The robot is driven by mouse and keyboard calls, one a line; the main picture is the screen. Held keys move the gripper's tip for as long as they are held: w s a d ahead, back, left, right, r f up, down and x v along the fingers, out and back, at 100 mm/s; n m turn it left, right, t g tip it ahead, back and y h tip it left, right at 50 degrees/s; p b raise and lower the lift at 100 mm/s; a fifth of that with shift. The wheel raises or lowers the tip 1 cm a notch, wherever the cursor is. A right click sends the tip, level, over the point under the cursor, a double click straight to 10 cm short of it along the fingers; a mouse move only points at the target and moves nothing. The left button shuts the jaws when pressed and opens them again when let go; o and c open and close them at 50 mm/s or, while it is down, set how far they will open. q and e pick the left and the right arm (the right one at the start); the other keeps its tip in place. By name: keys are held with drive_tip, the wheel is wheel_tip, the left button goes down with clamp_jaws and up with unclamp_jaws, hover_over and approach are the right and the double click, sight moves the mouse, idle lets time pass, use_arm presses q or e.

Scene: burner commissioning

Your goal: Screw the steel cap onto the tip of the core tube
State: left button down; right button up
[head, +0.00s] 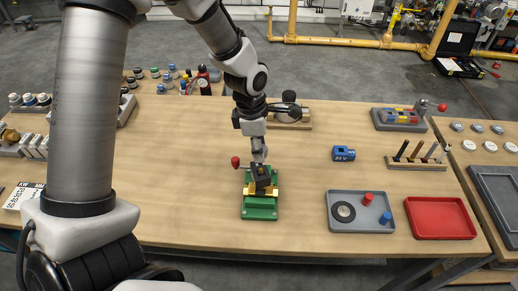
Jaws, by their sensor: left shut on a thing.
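My left gripper (262,180) points down over the green fixture (260,212), with its dark fingers right at the brass-coloured jaws (247,190). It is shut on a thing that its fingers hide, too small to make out. The fixture has a red knob (235,162) at its back left. I cannot make out the steel cap or the core tube; the gripper covers the middle of the fixture. My right gripper is not in view.
A grey tray (344,224) with a dark ring and red and blue pieces stands right of the fixture, beside an empty red tray (440,218). A blue block (344,153) and a wooden rack (417,164) with upright rods lie behind them. Bench is clear left of the fixture.

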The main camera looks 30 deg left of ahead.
sight(261, 169)
use_arm(q)
drive_tip(key=shift+w+f, duration=0.15)
drive_tip(key=shift+w, duration=0.1)
drive_tip(key=shift+d+f+b, duration=0.1)
drive_tip(key=shift+f+b, duration=0.2)
drive_tip(key=shift+b, duration=0.2)
wheel_tip(261, 169, down, 4)
drive_tip(key=b, duration=0.3)
drive_tip(key=shift+s+r, duration=0.1)
drive_tip(key=shift+r, duration=0.1)
drive_tip(key=shift+f, duration=0.5)
drive_tip(key=shift+r, duration=0.1)
drive_tip(key=shift+f+b, duration=0.85)
